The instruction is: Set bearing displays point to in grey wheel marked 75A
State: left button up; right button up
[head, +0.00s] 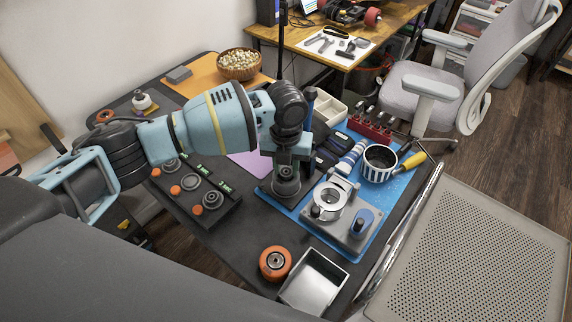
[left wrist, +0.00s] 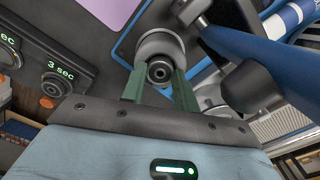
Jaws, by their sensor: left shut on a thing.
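My left gripper (head: 287,160) points down over the near-left part of the blue mat (head: 285,203). In the left wrist view its green fingers (left wrist: 160,86) are shut on a small round metal piece with a dark centre, which looks like a bearing (left wrist: 160,71). A larger pale grey round part (left wrist: 160,44) sits right behind it; I cannot tell whether they touch. No 75A mark is readable. Three round pieces with green displays lie on a dark panel (head: 226,214); one display (left wrist: 60,76) reads "3 sec". My right gripper is not in view.
A grey fixture with a silver ring (head: 330,197) and a blue knob (head: 363,219) stands right of the gripper. An orange wheel (head: 275,263) and a metal tray (head: 314,282) are at the near edge. A striped cup (head: 379,163) and red rack (head: 370,128) are behind.

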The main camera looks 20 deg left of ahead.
pick_arm(q)
jog(key=shift+f, duration=0.15)
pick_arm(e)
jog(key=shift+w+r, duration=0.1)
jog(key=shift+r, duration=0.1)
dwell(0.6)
pick_arm(q)
jog(key=o, duration=1.2)
jog(key=shift+r+p, duration=1.75)
jog(key=shift+r, duration=1.8)
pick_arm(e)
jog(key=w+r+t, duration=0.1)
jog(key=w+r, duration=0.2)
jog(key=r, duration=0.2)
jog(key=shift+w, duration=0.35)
pick_arm(q)
jog(key=shift+f, duration=0.1)
